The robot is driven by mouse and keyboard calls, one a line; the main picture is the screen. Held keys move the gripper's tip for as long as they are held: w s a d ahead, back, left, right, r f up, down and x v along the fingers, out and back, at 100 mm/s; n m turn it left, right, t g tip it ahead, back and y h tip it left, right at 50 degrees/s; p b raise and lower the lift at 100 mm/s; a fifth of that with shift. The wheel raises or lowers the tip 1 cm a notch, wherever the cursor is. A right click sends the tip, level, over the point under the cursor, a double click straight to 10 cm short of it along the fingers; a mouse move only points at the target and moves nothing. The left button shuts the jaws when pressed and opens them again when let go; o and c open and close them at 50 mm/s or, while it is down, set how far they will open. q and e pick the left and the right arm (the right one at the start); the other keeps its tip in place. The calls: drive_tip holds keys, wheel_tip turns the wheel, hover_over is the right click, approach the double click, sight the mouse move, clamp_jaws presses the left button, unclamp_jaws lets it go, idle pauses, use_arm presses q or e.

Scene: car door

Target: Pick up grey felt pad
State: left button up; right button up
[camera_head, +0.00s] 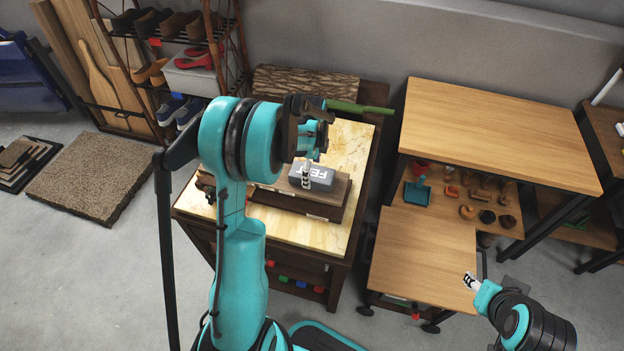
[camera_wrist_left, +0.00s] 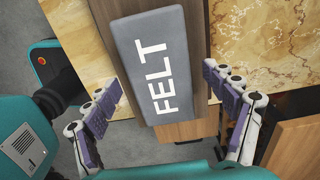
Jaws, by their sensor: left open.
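The grey felt pad (camera_head: 325,178), marked "FELT", lies on a brown wooden block (camera_head: 335,197) on the marble-topped table. In the left wrist view the felt pad (camera_wrist_left: 150,35) fills the upper middle. My left gripper (camera_head: 306,176) is over the pad; in its wrist view the open fingers (camera_wrist_left: 165,85) are on either side of the pad's near part, with gaps and nothing held. Whether the fingertips are level with the pad is hard to tell. My right gripper (camera_head: 471,281) is at the lower right, over the low wooden table; its jaw opening is too small to judge.
The marble-topped table (camera_head: 345,145) has a bark-textured piece (camera_head: 305,85) and a green-handled item (camera_head: 360,107) at its back. To the right are a wooden desk (camera_head: 495,130) and a low wooden table (camera_head: 415,255). A shoe rack (camera_head: 180,50) stands behind left.

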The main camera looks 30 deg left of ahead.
use_arm(q)
drive_tip(key=shift+f, duration=0.8)
drive_tip(key=shift+r, duration=0.1)
drive_tip(key=shift+c, duration=0.8)
drive_tip(key=c, duration=1.1)
